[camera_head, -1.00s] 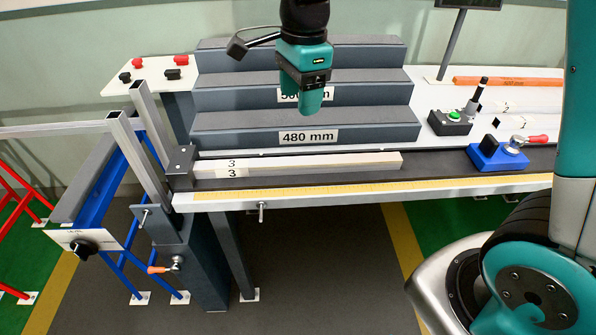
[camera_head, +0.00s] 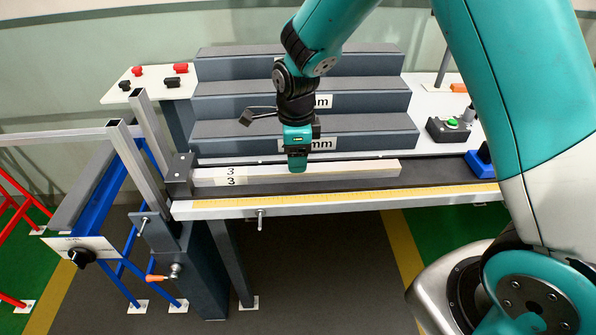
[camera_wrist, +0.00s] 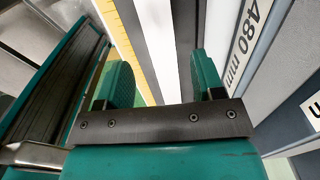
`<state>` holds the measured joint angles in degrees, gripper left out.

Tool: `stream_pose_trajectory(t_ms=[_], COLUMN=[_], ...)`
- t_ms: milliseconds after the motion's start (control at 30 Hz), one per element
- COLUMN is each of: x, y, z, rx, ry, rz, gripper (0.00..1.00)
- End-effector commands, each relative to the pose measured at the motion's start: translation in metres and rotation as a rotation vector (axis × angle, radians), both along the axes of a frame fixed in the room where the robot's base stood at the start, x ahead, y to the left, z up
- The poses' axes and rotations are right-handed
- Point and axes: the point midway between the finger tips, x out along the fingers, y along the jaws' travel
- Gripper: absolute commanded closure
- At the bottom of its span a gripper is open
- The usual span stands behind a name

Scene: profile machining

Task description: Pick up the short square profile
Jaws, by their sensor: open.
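A pale square profile (camera_head: 350,175) with "3" labels near its left end lies flat along the dark channel of the bench, its left end close to a grey block. My gripper (camera_head: 297,168) points down over its middle, fingertips overlapping its far edge in the head view. In the wrist view my gripper (camera_wrist: 164,78) is open, its two green fingers apart. The pale profile (camera_wrist: 158,40) runs lengthwise in the space between them. Nothing is visibly gripped, and the exact fingertip height above the profile is hard to tell.
A grey stepped rack (camera_head: 225,138) with length labels stands just behind. A yellow scale (camera_head: 370,199) runs along the bench front. A blue clamp (camera_head: 478,165) is partly hidden by my arm at right. A grey stop block (camera_head: 179,172) and upright metal bars stand at left.

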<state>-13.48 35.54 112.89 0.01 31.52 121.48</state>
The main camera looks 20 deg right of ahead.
Motion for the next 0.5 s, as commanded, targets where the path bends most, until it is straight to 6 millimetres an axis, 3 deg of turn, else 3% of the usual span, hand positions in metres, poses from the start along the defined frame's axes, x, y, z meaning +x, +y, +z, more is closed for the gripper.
stream_pose_trajectory(t_ms=[300, 500], x=[0.000, 0.001], y=[-0.005, -0.005], z=[-0.043, -0.052], rx=[-0.001, 0.000], ry=[0.003, 0.000], rz=[0.000, 0.000], gripper=[0.38, 0.38])
